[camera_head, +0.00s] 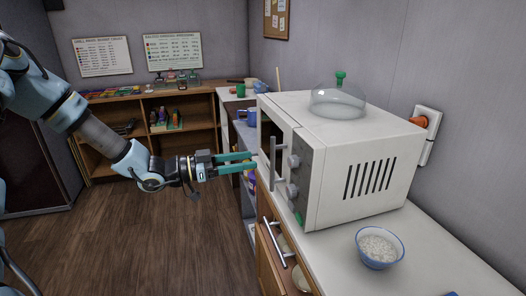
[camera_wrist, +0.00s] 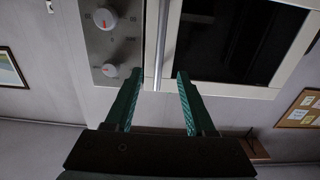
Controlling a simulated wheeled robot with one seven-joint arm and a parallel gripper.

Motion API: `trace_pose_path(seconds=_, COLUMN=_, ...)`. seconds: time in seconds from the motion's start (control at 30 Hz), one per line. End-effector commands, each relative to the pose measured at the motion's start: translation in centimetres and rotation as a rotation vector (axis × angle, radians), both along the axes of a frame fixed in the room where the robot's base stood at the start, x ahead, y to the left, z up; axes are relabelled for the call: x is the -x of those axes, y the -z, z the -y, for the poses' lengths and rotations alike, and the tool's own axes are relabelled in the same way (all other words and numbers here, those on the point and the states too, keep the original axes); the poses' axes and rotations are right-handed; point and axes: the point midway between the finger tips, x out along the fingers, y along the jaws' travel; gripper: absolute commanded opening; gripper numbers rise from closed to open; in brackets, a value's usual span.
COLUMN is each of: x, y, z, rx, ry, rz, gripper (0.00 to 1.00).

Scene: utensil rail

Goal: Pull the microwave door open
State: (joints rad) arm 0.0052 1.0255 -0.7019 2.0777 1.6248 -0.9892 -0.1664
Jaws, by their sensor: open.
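The white microwave (camera_head: 365,165) stands on the counter with its front toward my arm. Its door (camera_wrist: 225,84), with a dark window, looks shut beside the control panel (camera_wrist: 103,45). The upright metal door handle (camera_head: 274,165) runs along the door's edge next to the knobs; it also shows in the wrist view (camera_wrist: 161,45). My gripper (camera_head: 256,161) is open and empty in front of the handle. In the wrist view its green fingers (camera_wrist: 157,76) lie to either side of the handle's line. I cannot tell whether the bar is between the fingertips in depth.
A clear dome (camera_head: 338,100) with a green knob sits on the microwave. A blue bowl of rice (camera_head: 379,247) stands on the counter (camera_head: 345,280) in front. A drawer handle (camera_head: 275,243) sticks out below. The wooden floor (camera_head: 150,235) on the left is clear.

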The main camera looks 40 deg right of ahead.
Motion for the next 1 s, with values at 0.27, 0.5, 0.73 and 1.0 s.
trace_pose_path(seconds=0.27, x=2.0, y=-0.4, z=4.9, rx=0.0, ry=0.002, rz=-0.002, gripper=0.55)
trace_pose_path(seconds=0.5, x=2.8, y=-0.1, z=7.1, rx=-0.001, ry=-0.001, rz=0.0, gripper=0.55)
trace_pose_path(seconds=0.73, x=2.9, y=0.0, z=7.4, rx=-0.001, ry=-0.002, rz=0.002, gripper=0.55)
trace_pose_path(seconds=1.0, x=2.9, y=0.0, z=7.4, rx=-0.002, ry=-0.002, rz=0.001, gripper=0.36)
